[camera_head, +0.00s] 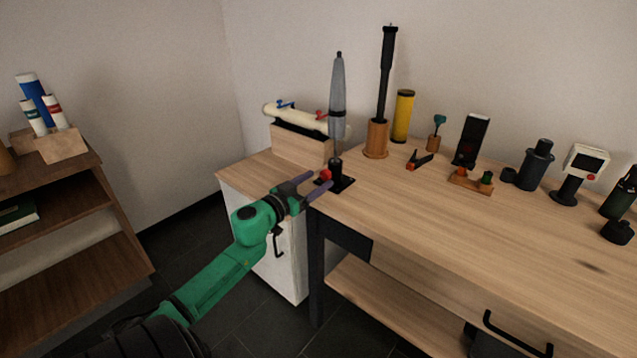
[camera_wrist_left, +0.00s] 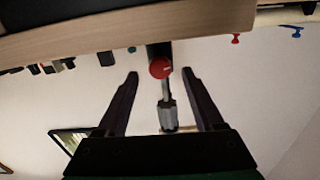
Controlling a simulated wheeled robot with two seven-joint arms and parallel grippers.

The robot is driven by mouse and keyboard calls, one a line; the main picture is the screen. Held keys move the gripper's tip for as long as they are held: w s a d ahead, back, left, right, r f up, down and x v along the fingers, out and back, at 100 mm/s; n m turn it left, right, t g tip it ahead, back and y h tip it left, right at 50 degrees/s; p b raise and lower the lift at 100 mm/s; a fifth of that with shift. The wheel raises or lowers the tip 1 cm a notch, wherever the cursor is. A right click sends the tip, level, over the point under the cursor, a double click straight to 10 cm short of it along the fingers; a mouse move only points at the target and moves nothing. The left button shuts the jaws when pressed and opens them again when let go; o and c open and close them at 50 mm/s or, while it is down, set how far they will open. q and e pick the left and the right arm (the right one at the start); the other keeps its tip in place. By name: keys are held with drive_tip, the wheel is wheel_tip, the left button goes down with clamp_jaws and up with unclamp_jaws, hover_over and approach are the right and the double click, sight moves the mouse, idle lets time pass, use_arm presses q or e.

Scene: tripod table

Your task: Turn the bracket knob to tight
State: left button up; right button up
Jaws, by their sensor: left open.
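The red bracket knob (camera_head: 325,174) sits on a small black bracket (camera_head: 344,183) at the left corner of the wooden table. The bracket holds a grey closed umbrella-like pole (camera_head: 338,100) upright. My left gripper (camera_head: 319,184) is open, its two dark fingers pointing toward the knob. In the left wrist view the round red knob (camera_wrist_left: 160,67), with a small pale mark on its face, shows between and beyond the open fingertips (camera_wrist_left: 160,75). I cannot tell the exact gap between fingers and knob. My right gripper is not in view.
The wooden table (camera_head: 450,235) carries a black pole in a wooden holder (camera_head: 376,138), a yellow cylinder (camera_head: 402,116), a red-and-black clamp (camera_head: 419,160) and several dark devices to the right. A white cabinet (camera_head: 265,240) stands left of the table. A brown shelf (camera_head: 85,200) stands far left.

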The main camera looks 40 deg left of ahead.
use_arm(q)
drive_tip(key=shift+w, duration=0.75)
clamp_jaws()
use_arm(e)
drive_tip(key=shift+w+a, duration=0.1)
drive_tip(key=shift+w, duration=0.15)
